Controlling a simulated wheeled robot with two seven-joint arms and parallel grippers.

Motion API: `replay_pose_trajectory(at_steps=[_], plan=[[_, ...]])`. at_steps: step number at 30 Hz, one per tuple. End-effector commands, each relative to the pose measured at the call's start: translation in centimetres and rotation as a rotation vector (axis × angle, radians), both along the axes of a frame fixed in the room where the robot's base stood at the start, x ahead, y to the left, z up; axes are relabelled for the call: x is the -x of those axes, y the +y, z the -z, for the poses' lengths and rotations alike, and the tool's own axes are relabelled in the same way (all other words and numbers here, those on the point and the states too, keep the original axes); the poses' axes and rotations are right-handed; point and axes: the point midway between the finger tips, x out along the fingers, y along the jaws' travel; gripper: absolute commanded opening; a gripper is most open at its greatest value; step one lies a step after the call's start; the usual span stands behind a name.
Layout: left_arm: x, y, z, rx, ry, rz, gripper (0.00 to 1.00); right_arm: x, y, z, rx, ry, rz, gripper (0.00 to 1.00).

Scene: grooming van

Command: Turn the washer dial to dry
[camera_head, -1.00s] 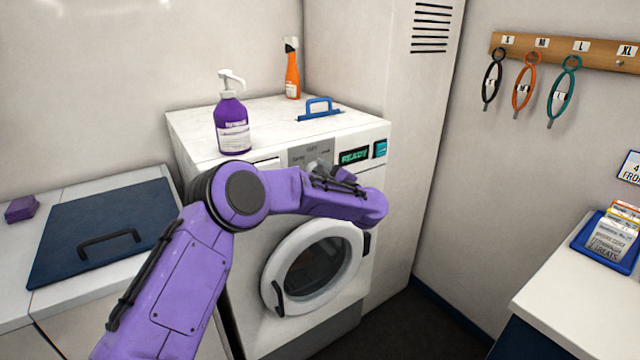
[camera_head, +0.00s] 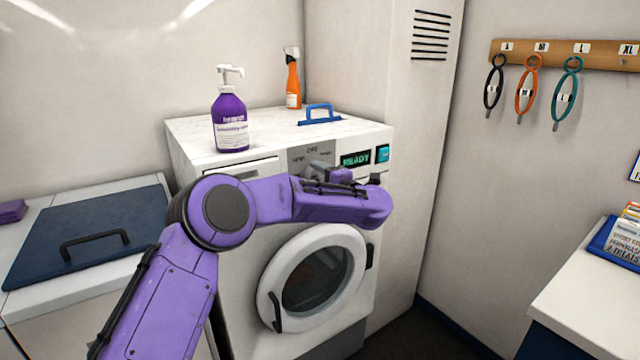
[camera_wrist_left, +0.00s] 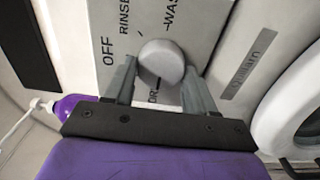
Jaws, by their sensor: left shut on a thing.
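The white washer (camera_head: 235,270) has a grey dial panel (camera_head: 297,155) on its upper front. In the left wrist view the round grey dial (camera_wrist_left: 162,60) sits between the two fingers of my left gripper (camera_wrist_left: 160,80), which is shut on it. OFF, RINSE and part of WASH are readable around it. A partly covered label starting with DR shows just below the dial. I cannot tell which label the dial points to. In the head view my left forearm and gripper (camera_head: 328,173) partly cover the dial. My right gripper is not in view.
The washer's display (camera_head: 355,159) reads READY. The round door (camera_head: 318,280) is below my arm. A counter (camera_head: 590,300) is at right.

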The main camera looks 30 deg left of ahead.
Motion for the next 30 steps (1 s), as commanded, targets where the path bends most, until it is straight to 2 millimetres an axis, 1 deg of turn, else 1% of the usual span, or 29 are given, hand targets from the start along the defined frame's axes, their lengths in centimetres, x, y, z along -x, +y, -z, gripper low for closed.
replay_pose_trajectory(at_steps=[1,15,16,18,26,28,30], plan=[[0.1,0.0,0.3,0.007,-0.003,-0.002,0.25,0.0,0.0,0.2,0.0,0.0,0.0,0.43],[0.1,0.0,0.3,0.012,-0.014,-0.002,0.25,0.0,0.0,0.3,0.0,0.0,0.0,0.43],[0.1,0.0,0.3,0.012,-0.014,-0.002,0.59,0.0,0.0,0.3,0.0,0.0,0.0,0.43],[0.0,0.0,0.3,0.011,-0.014,-0.002,0.79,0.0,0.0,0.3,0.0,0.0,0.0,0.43],[0.0,-0.1,0.1,0.009,-0.016,0.0,0.79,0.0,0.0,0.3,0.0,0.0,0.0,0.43],[0.1,-0.5,0.1,0.008,-0.016,0.002,0.79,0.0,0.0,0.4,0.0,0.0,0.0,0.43],[0.5,-1.4,0.2,0.007,-0.015,0.004,0.79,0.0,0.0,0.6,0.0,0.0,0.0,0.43]])
